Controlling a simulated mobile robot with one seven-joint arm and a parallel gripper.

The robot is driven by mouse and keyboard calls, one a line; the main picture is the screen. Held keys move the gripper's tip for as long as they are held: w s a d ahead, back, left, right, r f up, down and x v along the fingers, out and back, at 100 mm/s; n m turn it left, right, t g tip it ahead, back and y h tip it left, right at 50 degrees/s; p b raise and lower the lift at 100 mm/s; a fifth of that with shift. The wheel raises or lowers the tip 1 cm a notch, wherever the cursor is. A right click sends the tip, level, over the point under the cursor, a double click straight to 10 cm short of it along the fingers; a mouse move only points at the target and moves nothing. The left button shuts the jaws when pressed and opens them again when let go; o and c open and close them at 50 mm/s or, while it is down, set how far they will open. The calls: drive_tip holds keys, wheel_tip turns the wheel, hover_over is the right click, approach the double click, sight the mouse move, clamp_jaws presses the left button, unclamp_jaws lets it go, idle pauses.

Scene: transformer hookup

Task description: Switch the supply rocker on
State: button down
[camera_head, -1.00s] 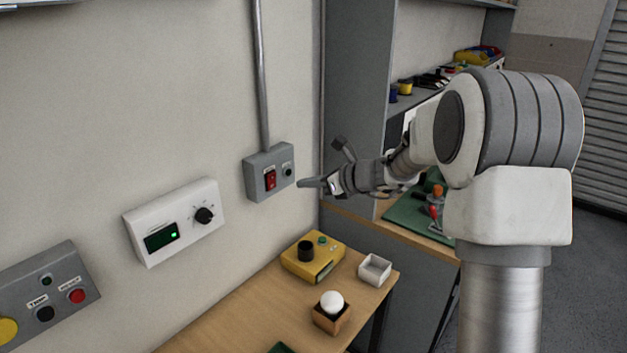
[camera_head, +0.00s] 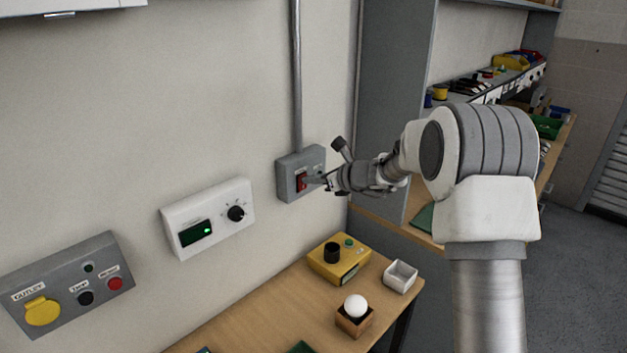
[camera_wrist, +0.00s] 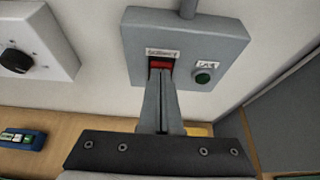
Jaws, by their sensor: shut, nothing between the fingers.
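The supply rocker (camera_head: 301,182) is a red switch on a grey wall box (camera_head: 287,170) at the foot of a conduit. In the wrist view the upper part of the red rocker (camera_wrist: 160,64) shows under a label, and my fingers hide its lower part. A round green indicator (camera_wrist: 203,76) sits right of it on the same box. My gripper (camera_head: 312,182) is shut and empty, its tips at the rocker. In the wrist view the closed fingers (camera_wrist: 160,82) overlap the rocker; whether they touch it I cannot tell.
A white panel with a dial and green display (camera_head: 208,218) is on the wall to the left, and a grey outlet panel (camera_head: 65,268) is farther left. Below, a wooden bench (camera_head: 235,325) holds a yellow box (camera_head: 337,262), a white tray (camera_head: 400,277) and a white ball in a wooden holder (camera_head: 354,320).

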drive_tip(key=shift+w+a+r, duration=0.15)
drive_tip(key=shift+w+a, duration=0.05)
drive_tip(key=shift+a, duration=0.05)
drive_tip(key=shift+r, duration=0.1)
drive_tip(key=shift+r+p, duration=0.7)
drive_tip(key=shift+d, duration=0.1)
